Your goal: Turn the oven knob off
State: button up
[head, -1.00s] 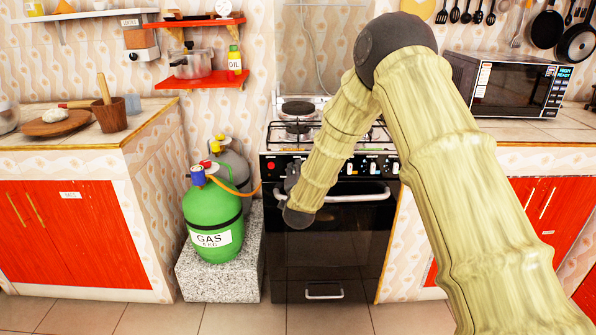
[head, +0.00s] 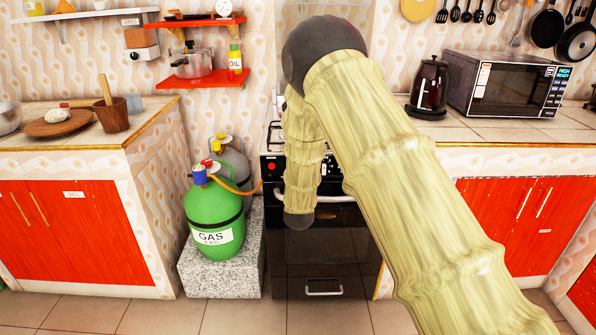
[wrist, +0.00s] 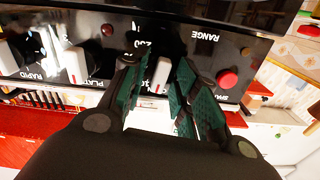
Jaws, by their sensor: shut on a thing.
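The black oven (head: 325,262) stands between the two counters, and my bent arm covers most of its front panel in the head view. In the wrist view, the control panel (wrist: 215,52) runs across the top with white markings. My gripper (wrist: 160,78) has its green-padded fingers on either side of a pale knob (wrist: 160,74) below the "250" marking. It is shut on this oven knob. The knob's exact angle is hard to tell because the fingers cover part of it. In the head view my gripper is hidden behind my arm.
Other knobs (wrist: 75,65) sit to the left on the panel, and a red button (wrist: 227,79) is to the right. The green gas bottle (head: 214,215) stands on a stone block (head: 220,277) left of the oven. A kettle (head: 430,88) and microwave (head: 507,85) stand on the right counter.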

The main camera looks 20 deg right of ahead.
jog(key=shift+n, duration=0.8)
jog(key=o, duration=1)
jog(key=shift+s, duration=0.1)
jog(key=v, duration=1.1)
jog(key=shift+s+a, duration=0.15)
jog(key=shift+s, duration=0.2)
